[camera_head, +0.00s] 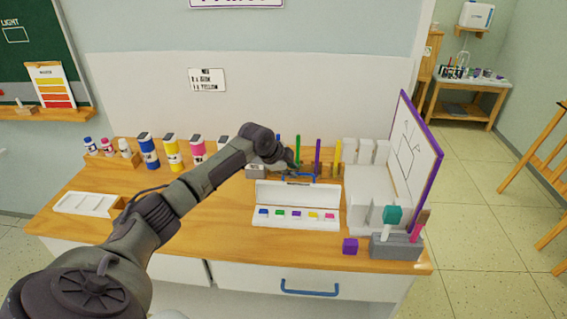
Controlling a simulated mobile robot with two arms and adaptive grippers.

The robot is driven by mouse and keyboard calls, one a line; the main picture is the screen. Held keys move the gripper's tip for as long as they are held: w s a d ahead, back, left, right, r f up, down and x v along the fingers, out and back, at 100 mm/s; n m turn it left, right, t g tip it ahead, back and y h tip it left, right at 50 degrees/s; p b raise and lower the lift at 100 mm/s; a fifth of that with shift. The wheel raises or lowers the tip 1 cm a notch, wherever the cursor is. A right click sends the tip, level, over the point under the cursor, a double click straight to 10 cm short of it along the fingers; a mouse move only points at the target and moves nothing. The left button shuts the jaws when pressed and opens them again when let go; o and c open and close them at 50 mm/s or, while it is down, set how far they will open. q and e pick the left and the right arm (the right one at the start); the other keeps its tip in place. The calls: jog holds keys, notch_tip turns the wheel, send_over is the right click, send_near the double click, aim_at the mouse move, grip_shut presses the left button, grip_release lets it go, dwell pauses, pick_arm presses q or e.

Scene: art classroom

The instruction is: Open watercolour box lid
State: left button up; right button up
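The white watercolour box (263,221) lies on the wooden desk. Its lid (297,192) stands raised along the back edge, so the row of coloured paint pans (296,214) shows in front. My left gripper (295,172) is just behind the lid's top edge, low over the desk. Its fingers are small and partly hidden there, so I cannot tell whether they are open or whether they touch the lid. My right gripper is not in view.
Paint bottles (173,152) stand along the back left. Upright coloured sticks (317,152) are behind the box. White blocks (365,180) and a purple-framed board (412,150) stand right.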

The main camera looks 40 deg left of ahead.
pick_arm(q)
jog(key=v, duration=0.6)
jog(key=shift+s+r, duration=0.15)
jog(key=shift+s, duration=0.05)
